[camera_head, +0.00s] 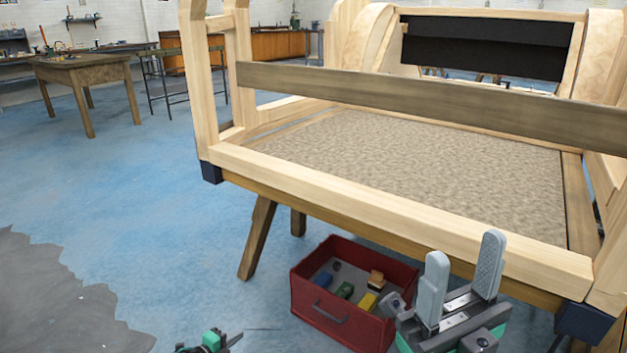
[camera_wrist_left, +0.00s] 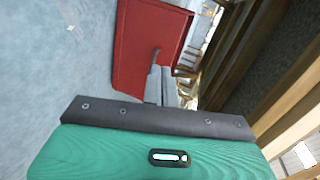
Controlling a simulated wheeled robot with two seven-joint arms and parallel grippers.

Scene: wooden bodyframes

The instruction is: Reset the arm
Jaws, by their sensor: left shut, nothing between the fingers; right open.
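My left gripper (camera_head: 222,342) is at the bottom edge of the head view, only partly in frame. In the left wrist view its two grey fingers (camera_wrist_left: 159,80) are together with nothing between them, and they point toward the red box. My right gripper (camera_head: 464,262) is at the lower right of the head view. Its two grey fingers point up and stand apart, with nothing between them. It is in front of the wooden frame's front rail and to the right of the red box.
A large wooden bodyframe (camera_head: 400,225) with a fabric base rests on wooden legs. A red box (camera_head: 345,325) with several small blocks stands on the floor below it; it also shows in the left wrist view (camera_wrist_left: 140,35). A wooden table (camera_head: 85,72) stands behind.

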